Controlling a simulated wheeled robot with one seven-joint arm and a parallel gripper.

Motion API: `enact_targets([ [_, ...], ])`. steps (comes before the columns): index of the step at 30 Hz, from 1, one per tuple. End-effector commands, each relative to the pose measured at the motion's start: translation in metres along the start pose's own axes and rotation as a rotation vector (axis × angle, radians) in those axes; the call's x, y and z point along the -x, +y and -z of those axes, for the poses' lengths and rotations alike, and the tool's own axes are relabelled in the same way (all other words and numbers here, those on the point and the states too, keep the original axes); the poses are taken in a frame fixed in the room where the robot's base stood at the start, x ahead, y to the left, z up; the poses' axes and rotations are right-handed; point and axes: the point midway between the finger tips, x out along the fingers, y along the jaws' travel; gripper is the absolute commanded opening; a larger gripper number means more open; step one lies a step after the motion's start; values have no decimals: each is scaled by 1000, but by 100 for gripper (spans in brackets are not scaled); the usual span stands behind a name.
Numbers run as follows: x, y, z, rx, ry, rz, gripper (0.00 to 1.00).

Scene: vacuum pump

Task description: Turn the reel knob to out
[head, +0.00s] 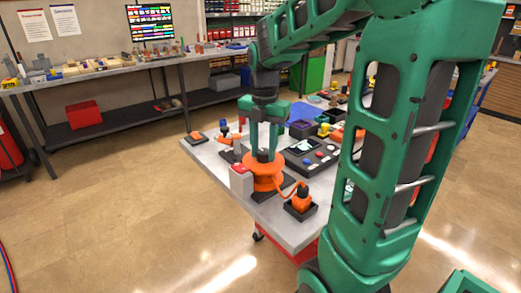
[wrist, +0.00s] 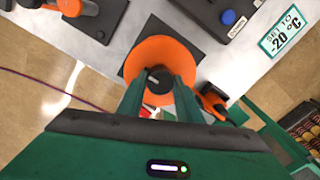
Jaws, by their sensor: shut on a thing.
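The orange reel (head: 263,178) stands on a dark base plate near the front edge of the grey table. In the wrist view it is a large orange disc (wrist: 150,55). Its small dark knob (wrist: 158,79) with a pale mark sits at the disc's centre. My gripper (head: 263,150) points straight down over the reel, with one green finger on each side of the knob. In the wrist view my gripper (wrist: 158,85) is shut on the knob. The fingers partly hide the disc, and I cannot read any label for the knob's setting.
A grey block with a red top (head: 241,181) stands close left of the reel. An orange device (head: 301,199) on a dark plate is at right. A dark control panel (head: 311,155) and several other devices lie behind. The floor at left is clear.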

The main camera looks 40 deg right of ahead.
Motion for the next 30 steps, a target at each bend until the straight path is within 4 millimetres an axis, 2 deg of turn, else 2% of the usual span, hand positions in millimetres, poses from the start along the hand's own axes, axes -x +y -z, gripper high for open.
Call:
enact_targets([
  [14, 2, 4, -2, 19, -9, -10, 10],
  [15, 2, 4, -2, 19, -9, -10, 39],
  [17, 2, 4, -2, 18, -8, -9, 51],
  [26, 2, 2, -1, 15, -4, -4, 51],
  [30, 12, 2, -1, 14, -6, -6, 51],
])
